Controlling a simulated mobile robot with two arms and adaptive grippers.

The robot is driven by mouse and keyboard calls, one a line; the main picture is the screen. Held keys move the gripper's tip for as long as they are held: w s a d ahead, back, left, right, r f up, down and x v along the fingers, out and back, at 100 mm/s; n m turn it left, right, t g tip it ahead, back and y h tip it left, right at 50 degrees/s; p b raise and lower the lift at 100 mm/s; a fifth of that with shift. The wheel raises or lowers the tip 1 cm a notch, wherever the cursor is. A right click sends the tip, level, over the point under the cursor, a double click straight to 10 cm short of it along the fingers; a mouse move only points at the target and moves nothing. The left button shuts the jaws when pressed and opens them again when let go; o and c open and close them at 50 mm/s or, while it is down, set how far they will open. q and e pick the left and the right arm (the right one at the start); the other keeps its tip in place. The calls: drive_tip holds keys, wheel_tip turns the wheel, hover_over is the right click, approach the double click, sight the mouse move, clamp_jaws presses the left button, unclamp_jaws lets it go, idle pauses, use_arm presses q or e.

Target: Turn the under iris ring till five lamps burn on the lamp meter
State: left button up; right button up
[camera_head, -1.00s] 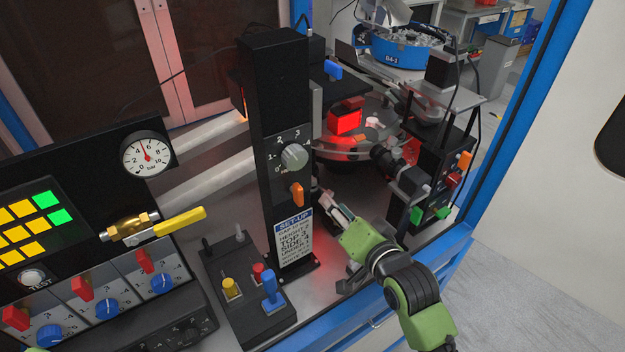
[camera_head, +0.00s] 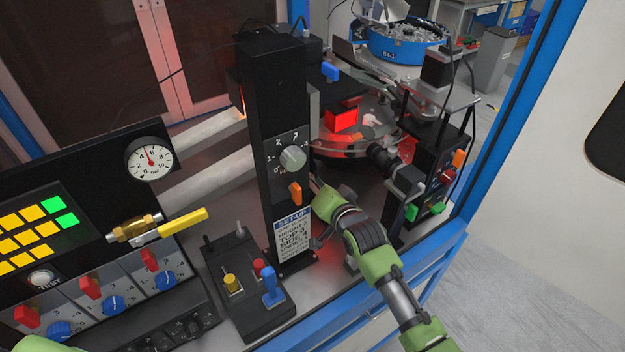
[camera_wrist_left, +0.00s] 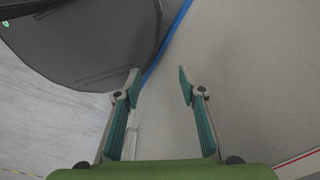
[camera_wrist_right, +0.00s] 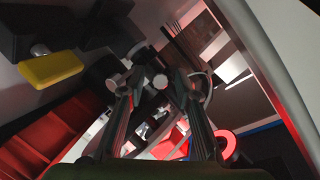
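I cannot make out the under iris ring for certain. In the right wrist view, a dark cylindrical part with small round knobs (camera_wrist_right: 160,82) lies just ahead of the fingertips. My right gripper (camera_wrist_right: 152,88) has its fingers apart around this area; contact cannot be told. In the head view my right arm (camera_head: 365,240) reaches behind the black column (camera_head: 275,110), which hides the fingertips. I cannot single out the lamp meter; a panel of lit yellow and green squares (camera_head: 35,230) stands at the left. My left gripper (camera_wrist_left: 160,85) is open and empty, over floor and wall.
The column carries a numbered grey knob (camera_head: 292,157) and an orange lever (camera_head: 295,193). A control box with a blue lever (camera_head: 270,285) stands in front. A blue frame post (camera_head: 500,120) borders the right.

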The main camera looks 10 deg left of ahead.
clamp_jaws()
drive_tip(key=n+g+y+b, duration=0.1)
drive_tip(key=b, duration=0.2)
drive_tip(key=d+n+g+y+b, duration=0.1)
drive_tip(key=b, duration=0.2)
drive_tip(key=shift+w+y, duration=0.3)
drive_tip(key=shift+w, duration=0.1)
drive_tip(key=shift+r+n+b, duration=0.1)
drive_tip(key=shift+n+b, duration=0.3)
drive_tip(key=shift+b, duration=0.15)
drive_tip(key=shift+c, duration=0.3)
unclamp_jaws()
drive_tip(key=shift+o, duration=0.3)
